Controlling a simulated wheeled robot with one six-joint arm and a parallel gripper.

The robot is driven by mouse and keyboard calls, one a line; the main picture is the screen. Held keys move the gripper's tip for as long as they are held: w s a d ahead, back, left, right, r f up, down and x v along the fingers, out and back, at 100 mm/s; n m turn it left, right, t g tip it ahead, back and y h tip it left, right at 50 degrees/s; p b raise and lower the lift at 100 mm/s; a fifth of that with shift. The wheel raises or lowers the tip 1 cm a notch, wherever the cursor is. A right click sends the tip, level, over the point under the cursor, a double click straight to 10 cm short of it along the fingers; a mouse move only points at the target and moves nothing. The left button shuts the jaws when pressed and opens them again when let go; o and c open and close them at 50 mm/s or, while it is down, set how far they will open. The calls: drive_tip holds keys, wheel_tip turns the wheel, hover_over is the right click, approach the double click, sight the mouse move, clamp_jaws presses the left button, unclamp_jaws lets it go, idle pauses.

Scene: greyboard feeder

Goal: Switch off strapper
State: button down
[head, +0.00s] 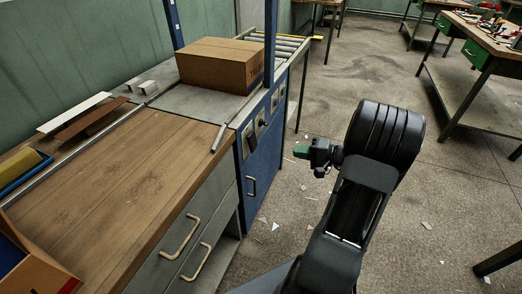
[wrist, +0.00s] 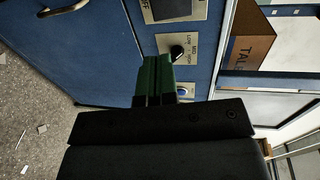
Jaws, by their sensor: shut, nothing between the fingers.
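The strapper is a blue cabinet (head: 262,150) with a grey top, and several control plates run along its upper front. In the wrist view, one plate has a large dark switch (wrist: 172,8) marked OFF, cut off by the top edge. Below it is a black knob (wrist: 177,52) on a plate marked LOW, MED, HIGH. A blue button (wrist: 183,91) shows lower down, partly hidden by my fingers. My gripper (head: 300,151) has green fingers, shut and empty, in front of the panel. The fingertips (wrist: 156,60) appear beside the knob; I cannot tell whether they touch anything.
A cardboard box (head: 222,66) sits on the strapper's top, before a roller conveyor (head: 284,45). A wooden bench (head: 125,150) with drawers adjoins at left. A blue post rises by the box. Open floor (head: 350,75) lies to the right.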

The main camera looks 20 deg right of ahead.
sight(255, 147)
drive_tip(key=b+x, duration=0.2)
drive_tip(key=x, duration=1.2)
drive_tip(key=shift+a+b, duration=0.15)
drive_tip(key=shift+b, duration=0.2)
drive_tip(key=shift+f, duration=0.1)
drive_tip(key=shift+w+a+f+b, duration=0.1)
drive_tip(key=shift+f+b, duration=0.2)
drive_tip(key=shift+b, duration=0.65)
drive_tip(key=shift+w+r+t+y, duration=0.1)
drive_tip(key=shift+t+y, duration=0.2)
drive_tip(key=shift+r, duration=0.15)
drive_tip(key=shift+s+b, duration=0.25)
drive_tip(key=shift+b, duration=0.05)
drive_tip(key=s+d+f, duration=0.2)
drive_tip(key=s+d, duration=0.7)
drive_tip(key=shift+s+f+p, duration=0.35)
drive_tip(key=shift+f, duration=0.05)
